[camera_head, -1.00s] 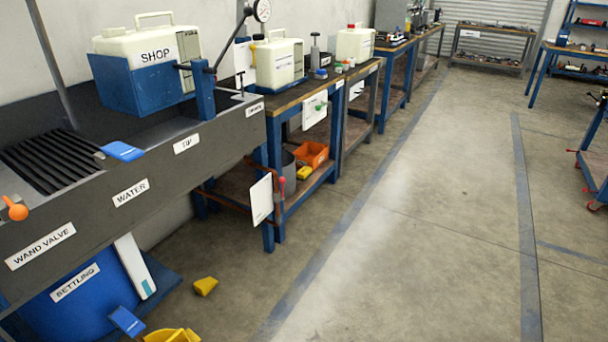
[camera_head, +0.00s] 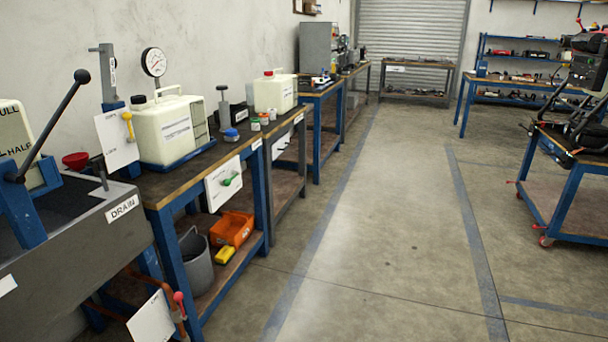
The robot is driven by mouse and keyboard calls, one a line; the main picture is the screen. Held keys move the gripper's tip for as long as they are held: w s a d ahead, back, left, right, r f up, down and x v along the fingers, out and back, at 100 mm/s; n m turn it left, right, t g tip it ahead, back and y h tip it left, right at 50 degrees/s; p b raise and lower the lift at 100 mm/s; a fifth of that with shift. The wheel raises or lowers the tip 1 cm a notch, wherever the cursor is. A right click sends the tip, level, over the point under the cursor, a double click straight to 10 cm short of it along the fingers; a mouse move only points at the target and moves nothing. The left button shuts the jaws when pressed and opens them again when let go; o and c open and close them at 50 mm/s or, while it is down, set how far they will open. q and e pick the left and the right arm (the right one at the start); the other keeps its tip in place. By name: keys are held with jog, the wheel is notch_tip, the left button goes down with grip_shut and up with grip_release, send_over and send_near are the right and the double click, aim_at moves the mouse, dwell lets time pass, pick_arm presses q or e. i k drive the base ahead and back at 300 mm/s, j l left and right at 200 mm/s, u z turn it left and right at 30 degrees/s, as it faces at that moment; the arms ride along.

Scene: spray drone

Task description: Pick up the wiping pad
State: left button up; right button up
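I cannot tell for certain which thing is the wiping pad. A small yellow block (camera_head: 225,256) lies on the lower shelf of the near bench, in front of an orange bin (camera_head: 232,229). It could be a pad, but it is too small to tell. A blue-topped item (camera_head: 231,134) sits on the bench top. Neither of my grippers is in view.
A grey sink unit (camera_head: 75,250) marked DRAIN stands at the near left. A blue cart (camera_head: 560,190) stands at right. The middle floor (camera_head: 380,230) is clear.

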aim_at(225, 256)
jog(key=i+u, duration=0.1)
jog(key=i, duration=0.5)
jog(key=i+l+u, duration=0.1)
jog(key=i, duration=0.55)
jog(key=i+l+u, duration=0.1)
jog(key=i+u, duration=0.15)
jog(key=u, duration=0.2)
jog(key=i+l+u, duration=0.2)
jog(key=u, duration=0.25)
jog(key=i+l+u, duration=0.25)
jog(key=u, duration=0.2)
jog(key=i+l+u, duration=0.15)
jog(key=l+u, duration=0.3)
jog(key=j, duration=0.1)
